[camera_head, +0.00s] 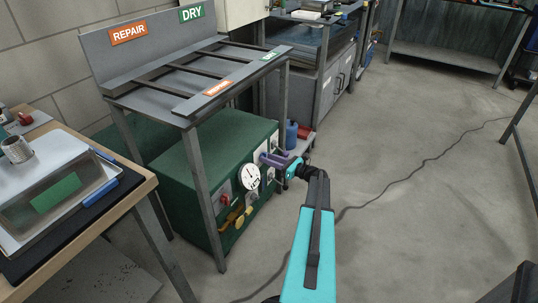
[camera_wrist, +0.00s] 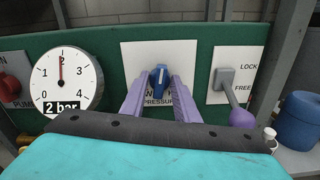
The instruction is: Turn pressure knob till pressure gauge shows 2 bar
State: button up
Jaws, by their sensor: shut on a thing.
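The pressure knob (camera_wrist: 158,77) is blue with a pale mark and sits on a white plate labelled PRESSURE on the green panel. My gripper (camera_wrist: 159,82) has its two purple fingers shut on the knob, one on each side. The mark looks close to upright. In the head view my gripper (camera_head: 272,158) reaches the front of the green box, and the knob is too small or hidden to make out. The pressure gauge (camera_wrist: 66,82) is a white dial left of the knob, labelled 2 bar. Its needle points straight up, at the 2. The gauge also shows in the head view (camera_head: 249,177).
A grey lever (camera_wrist: 228,83) with a purple ball, on a LOCK/FREE plate, is close right of my gripper. A red knob (camera_wrist: 10,86) is at the far left. A blue container (camera_wrist: 299,120) stands at right. A rack (camera_head: 190,122) stands over the box; open floor lies right.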

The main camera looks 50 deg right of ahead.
jog(key=shift+m+p, duration=0.7)
jog(key=shift+p, duration=0.25)
jog(key=o, duration=1)
jog(key=p+v, duration=0.1)
jog(key=v, duration=1.3)
jog(key=shift+p, duration=0.4)
jog(key=shift+f, duration=0.1)
